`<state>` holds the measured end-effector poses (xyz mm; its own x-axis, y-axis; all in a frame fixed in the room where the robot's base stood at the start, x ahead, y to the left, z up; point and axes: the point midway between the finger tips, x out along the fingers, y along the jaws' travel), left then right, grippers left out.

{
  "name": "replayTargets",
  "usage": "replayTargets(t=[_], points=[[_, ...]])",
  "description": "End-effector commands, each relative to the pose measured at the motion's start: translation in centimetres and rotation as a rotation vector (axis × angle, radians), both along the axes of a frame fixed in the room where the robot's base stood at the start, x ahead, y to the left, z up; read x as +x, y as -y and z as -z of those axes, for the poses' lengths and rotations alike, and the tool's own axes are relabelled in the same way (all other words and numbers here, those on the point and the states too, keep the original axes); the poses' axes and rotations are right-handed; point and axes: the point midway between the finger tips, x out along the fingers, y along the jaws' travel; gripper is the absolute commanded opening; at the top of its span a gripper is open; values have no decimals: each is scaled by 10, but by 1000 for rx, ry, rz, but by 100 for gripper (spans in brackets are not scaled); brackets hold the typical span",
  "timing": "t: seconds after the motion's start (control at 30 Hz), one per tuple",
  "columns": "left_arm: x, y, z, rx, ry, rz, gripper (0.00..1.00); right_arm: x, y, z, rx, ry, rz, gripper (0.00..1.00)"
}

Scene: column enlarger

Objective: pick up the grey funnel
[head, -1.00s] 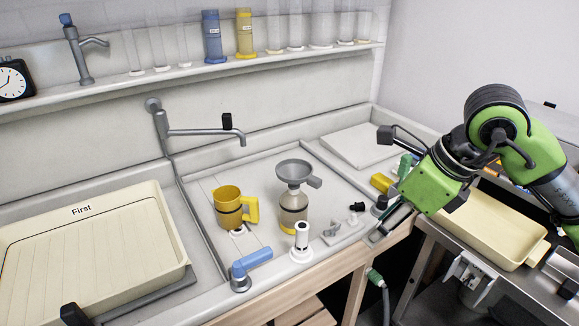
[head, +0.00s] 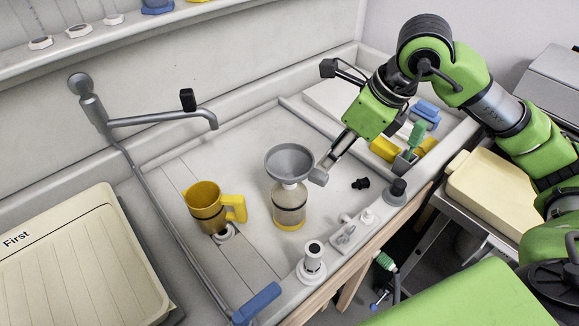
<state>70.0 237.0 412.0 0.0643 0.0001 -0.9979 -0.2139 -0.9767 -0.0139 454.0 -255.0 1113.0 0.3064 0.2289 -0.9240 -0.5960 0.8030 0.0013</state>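The grey funnel (head: 289,161) sits upright in the neck of a bottle (head: 289,208) with a yellow base, on the bench. A short grey tab (head: 318,177) sticks out from the funnel's right side. My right gripper (head: 327,164) reaches down from the upper right, with its fingertips at this tab. The fingers overlap in this view, so I cannot tell whether they are open, or shut on the tab. My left gripper is not in view.
A yellow jug (head: 205,208) stands left of the bottle. A swivel tap (head: 160,121) reaches over the bench behind. A white cylinder (head: 313,257) and small fittings (head: 350,230) stand in front. A cream tray (head: 75,260) lies at left.

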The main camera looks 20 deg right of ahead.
Motion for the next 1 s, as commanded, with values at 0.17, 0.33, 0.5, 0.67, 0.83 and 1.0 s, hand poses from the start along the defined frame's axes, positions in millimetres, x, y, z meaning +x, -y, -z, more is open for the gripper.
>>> replayTargets(t=[0.17,0.33,0.5,0.67,0.83,1.0], points=[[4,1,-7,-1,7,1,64,9,-8,28,2,-2,-1,38],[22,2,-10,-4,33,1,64,13,-10,40,1,0,-1,38],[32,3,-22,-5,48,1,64,11,-15,56,1,-5,-2,38],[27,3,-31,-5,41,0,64,16,-21,79,1,-3,0,38],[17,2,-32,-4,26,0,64,20,-23,91,0,0,-1,38],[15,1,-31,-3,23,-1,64,20,-23,91,0,2,-1,38]])
